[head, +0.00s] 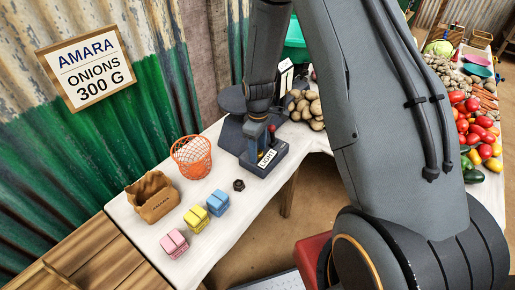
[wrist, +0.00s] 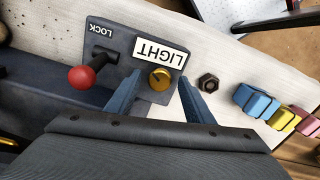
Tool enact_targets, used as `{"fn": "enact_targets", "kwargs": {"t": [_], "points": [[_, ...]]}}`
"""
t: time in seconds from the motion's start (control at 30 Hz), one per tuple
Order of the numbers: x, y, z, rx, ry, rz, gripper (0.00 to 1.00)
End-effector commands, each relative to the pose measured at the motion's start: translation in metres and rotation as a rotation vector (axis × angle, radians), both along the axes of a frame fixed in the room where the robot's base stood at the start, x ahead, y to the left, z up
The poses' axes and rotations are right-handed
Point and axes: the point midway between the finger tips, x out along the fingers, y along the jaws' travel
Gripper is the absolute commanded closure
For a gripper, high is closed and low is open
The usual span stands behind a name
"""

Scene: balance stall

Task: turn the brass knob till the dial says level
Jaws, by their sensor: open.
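The brass knob (wrist: 159,79) sits on the dark front panel of the balance, just beside the dial plate, which reads LIGHT (wrist: 160,53). In the wrist view my gripper (wrist: 157,90) is open, with one blue finger on either side of the knob. I cannot tell whether either finger touches it. In the head view my gripper (head: 262,136) is over the balance (head: 273,163), and the knob is hidden there. A lever with a red ball (wrist: 82,78) stands beside the knob, near the word LOCK.
A dark hex nut (head: 239,185) lies near the balance. Blue (head: 218,203), yellow (head: 199,219) and pink (head: 174,243) weights stand in a row. An orange basket (head: 192,157) and a paper bag (head: 152,197) are to the left. Potatoes (head: 306,108) lie behind the balance.

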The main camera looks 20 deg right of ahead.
Motion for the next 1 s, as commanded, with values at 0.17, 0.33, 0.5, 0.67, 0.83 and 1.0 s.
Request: {"fn": "enact_targets", "kwargs": {"t": [0.17, 0.33, 0.5, 0.67, 0.83, 1.0], "points": [[0.0001, 0.0001, 0.0002, 0.000, 0.000, 0.000, 0.66], [0.0000, 0.0003, 0.0003, 0.000, 0.000, 0.000, 0.93], [-0.0001, 0.0005, 0.0004, 0.000, 0.000, -0.008, 0.93], [-0.0002, 0.0007, 0.0002, 0.000, 0.000, -0.050, 0.93], [0.0000, 0.0008, 0.0002, 0.001, 0.001, -0.146, 0.93], [0.0002, 0.0009, 0.0004, 0.000, 0.000, -0.283, 0.93]]}}
